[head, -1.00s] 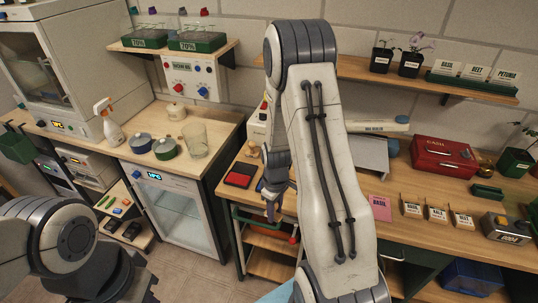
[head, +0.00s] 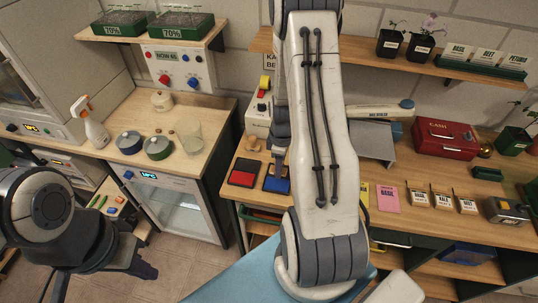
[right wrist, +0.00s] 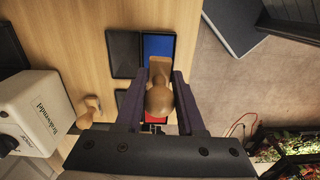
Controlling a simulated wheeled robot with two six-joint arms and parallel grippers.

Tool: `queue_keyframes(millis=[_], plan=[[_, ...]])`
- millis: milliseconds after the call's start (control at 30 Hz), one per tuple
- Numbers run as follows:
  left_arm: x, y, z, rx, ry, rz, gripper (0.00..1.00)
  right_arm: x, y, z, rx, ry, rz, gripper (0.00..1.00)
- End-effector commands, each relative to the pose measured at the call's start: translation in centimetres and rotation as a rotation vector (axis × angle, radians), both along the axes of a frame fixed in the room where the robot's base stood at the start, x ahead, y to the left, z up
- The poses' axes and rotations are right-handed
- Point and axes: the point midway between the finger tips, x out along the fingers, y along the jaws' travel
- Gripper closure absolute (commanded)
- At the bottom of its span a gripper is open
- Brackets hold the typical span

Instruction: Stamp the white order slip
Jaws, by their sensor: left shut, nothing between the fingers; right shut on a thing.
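My right gripper (right wrist: 158,82) is shut on a wooden stamp (right wrist: 159,99) with a round knob. In the right wrist view the stamp's far end overlaps the open blue ink pad (right wrist: 158,44); I cannot tell if they touch. In the head view my right gripper (head: 278,158) is over the blue pad (head: 276,185), beside the red ink pad (head: 242,178). My left gripper (head: 142,265) is shut and empty, low at the left. I see no white order slip; my right arm covers part of the bench.
Another wooden stamp (head: 253,144) stands behind the red pad. A labelled white device (right wrist: 30,113) is near it. Pink (head: 387,198) and yellow (head: 363,194) slips lie right of my arm. Seed packets (head: 441,198) and a red cash box (head: 445,138) are farther right.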

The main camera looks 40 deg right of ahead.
Motion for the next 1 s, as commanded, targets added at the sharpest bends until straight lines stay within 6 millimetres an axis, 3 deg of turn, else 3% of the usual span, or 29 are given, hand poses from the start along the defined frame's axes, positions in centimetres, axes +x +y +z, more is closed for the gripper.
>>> queue_keyframes(millis=[267,700,1000], plan=[[0.0,0.0,-1.1,0.000,0.000,0.001,1.00,0.2,0.4,-1.3,0.001,0.001,0.007,0.98],[0.0,0.0,-4.6,0.000,0.001,0.008,1.00,0.2,0.3,-5.6,0.000,0.000,0.004,0.98],[0.0,0.0,-4.8,0.000,0.001,0.009,1.00,0.1,0.2,-6.0,0.000,0.000,0.002,0.98]])
